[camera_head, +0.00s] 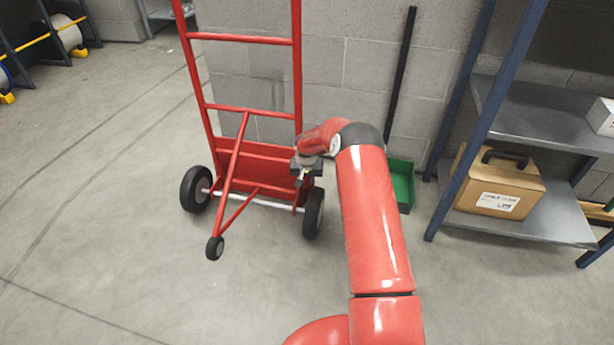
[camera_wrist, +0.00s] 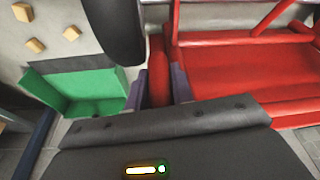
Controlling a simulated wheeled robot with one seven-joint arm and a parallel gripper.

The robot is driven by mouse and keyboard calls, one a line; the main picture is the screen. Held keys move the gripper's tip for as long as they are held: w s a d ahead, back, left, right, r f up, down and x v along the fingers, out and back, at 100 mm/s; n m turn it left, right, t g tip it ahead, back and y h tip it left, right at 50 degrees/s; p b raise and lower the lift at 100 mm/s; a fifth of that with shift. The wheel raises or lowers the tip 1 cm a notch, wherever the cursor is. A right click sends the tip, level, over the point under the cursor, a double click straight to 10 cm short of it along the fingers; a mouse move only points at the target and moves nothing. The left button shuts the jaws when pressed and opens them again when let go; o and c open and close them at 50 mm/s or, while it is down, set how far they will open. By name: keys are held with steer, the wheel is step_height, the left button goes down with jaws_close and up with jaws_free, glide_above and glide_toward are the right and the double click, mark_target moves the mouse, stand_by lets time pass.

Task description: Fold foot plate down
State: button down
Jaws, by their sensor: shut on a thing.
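A red hand truck (camera_head: 250,110) stands upright against the block wall. Its red foot plate (camera_head: 265,170) is folded up, near upright, low between the two wheels; the wrist view shows its broad red face (camera_wrist: 240,68) at the right. My gripper (camera_head: 305,170) is at the right side of the plate, above the right wheel. In the wrist view my fingers (camera_wrist: 160,92) are shut on a narrow red bar (camera_wrist: 158,68) beside the plate. I cannot tell whether this bar is the plate's edge or the frame. My wrist hides part of it in the head view.
The hand truck's black right wheel (camera_head: 313,213) is close to my gripper. A green bin (camera_head: 402,186) is on the floor by the wall. A blue-post shelf (camera_head: 530,225) with a cardboard box (camera_head: 497,186) stands right. Floor in front and left is clear.

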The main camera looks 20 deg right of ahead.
steer(key=shift+w+a, duration=0.1)
steer(key=shift+w, duration=0.05)
steer(key=c, duration=1.3)
jaws_free()
steer(key=shift+o, duration=0.2)
steer(key=shift+v, duration=3.9)
steer(key=shift+r, duration=0.15)
